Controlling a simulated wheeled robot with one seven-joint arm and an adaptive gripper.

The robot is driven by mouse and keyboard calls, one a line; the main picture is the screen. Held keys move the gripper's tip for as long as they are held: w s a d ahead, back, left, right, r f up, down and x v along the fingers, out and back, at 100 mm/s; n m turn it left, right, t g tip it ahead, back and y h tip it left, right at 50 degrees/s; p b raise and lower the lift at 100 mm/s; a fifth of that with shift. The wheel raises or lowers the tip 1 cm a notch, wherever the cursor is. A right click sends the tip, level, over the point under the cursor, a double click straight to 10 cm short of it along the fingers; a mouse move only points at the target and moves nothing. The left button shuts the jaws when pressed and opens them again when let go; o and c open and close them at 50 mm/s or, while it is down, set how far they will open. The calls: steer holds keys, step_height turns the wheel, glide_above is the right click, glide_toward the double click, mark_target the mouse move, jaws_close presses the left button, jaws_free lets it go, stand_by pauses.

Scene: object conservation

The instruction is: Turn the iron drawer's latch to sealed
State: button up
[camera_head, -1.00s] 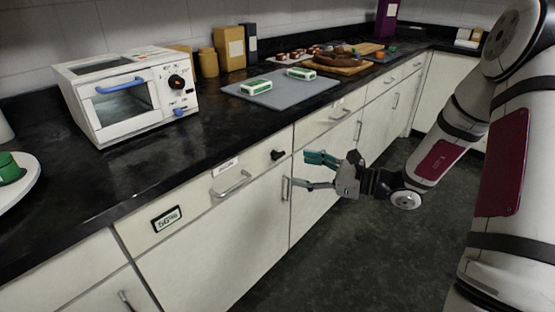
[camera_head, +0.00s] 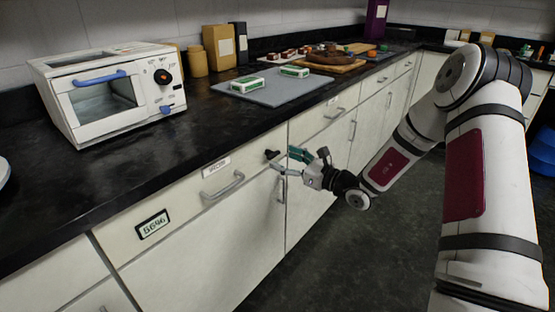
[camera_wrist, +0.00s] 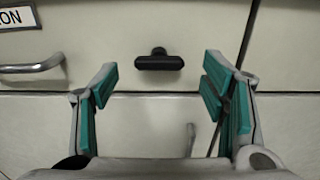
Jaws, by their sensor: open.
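The drawer (camera_head: 192,197) is a cream front under the dark worktop, with a metal handle (camera_head: 223,187) and a small label (camera_head: 216,167) above it. Only the end "ON" of the label shows in the wrist view (camera_wrist: 12,18). The black latch knob (camera_head: 272,155) sits at the drawer's right end. In the wrist view the latch (camera_wrist: 160,61) is a dark bar lying level, with a short stub on top. My gripper (camera_head: 281,162) is open and empty, its teal-padded fingers pointing at the latch. In the wrist view the latch lies between and beyond the fingertips (camera_wrist: 160,75), apart from both.
A small display reading about "5646" (camera_head: 153,224) is on the drawer's left. A white toaster oven (camera_head: 110,95) and a grey mat (camera_head: 268,92) with two green-white boxes stand on the worktop. Cabinet doors with handles lie below and to the right. The dark floor (camera_head: 310,245) is clear.

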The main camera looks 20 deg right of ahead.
mark_target(276, 155)
steer(key=shift+x, duration=1.7)
steer(key=c, duration=1.2)
steer(key=shift+o, duration=0.2)
